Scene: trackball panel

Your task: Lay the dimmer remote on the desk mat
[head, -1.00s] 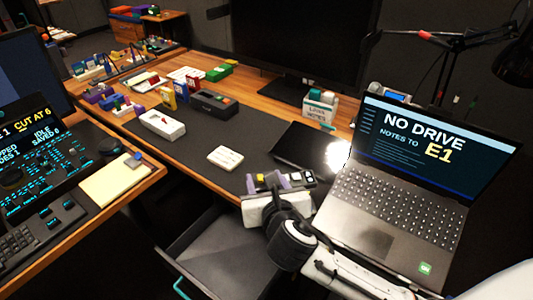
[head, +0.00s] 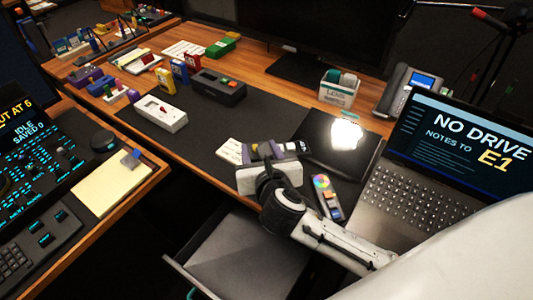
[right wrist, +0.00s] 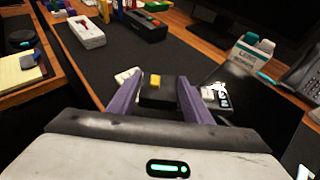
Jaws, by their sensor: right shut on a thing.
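My right gripper (head: 265,150) is shut on a small dark block with a yellow button, which I take to be the dimmer remote (right wrist: 157,90). In the right wrist view it sits between the two purple fingers. In the head view the gripper mostly hides it. The gripper is over the front part of the dark desk mat (head: 205,125), beside a white keypad (head: 228,150) that it partly covers. I cannot tell how high the remote is above the mat. My left gripper is not in view.
A white box with a red mark (head: 160,113) and a black box with coloured buttons (head: 217,88) stand at the mat's far side. A colour-wheel remote (head: 326,197) and a black tablet-like slab (head: 338,140) lie at right, near the laptop (head: 440,160). An open drawer (head: 245,255) is in front.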

